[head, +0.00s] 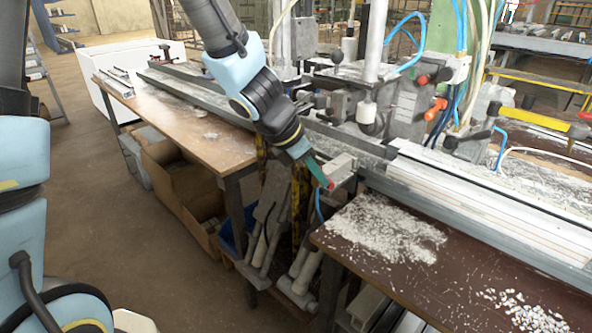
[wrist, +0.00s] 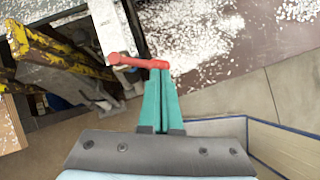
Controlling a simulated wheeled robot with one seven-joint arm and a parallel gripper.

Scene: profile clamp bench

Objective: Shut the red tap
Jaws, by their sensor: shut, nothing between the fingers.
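The red tap (wrist: 138,62) shows in the wrist view as a red lever lying almost level across the picture, its left end over a pale metal block. In the head view only a small red bit of it (head: 330,184) shows beside the block, at my fingertips. My gripper (wrist: 160,72) has its two green fingers together with nothing between them. The fingertips are at the right end of the lever and appear to touch it or nearly so. My gripper also shows in the head view (head: 322,176), reaching down to the block.
A brown table (head: 400,262) strewn with white chips stands at the right. A wooden bench (head: 185,115) is at the left, with cardboard boxes (head: 180,180) below. The clamp machine with hoses stands behind my gripper. A yellow-and-black striped frame (wrist: 60,58) is close at the left in the wrist view.

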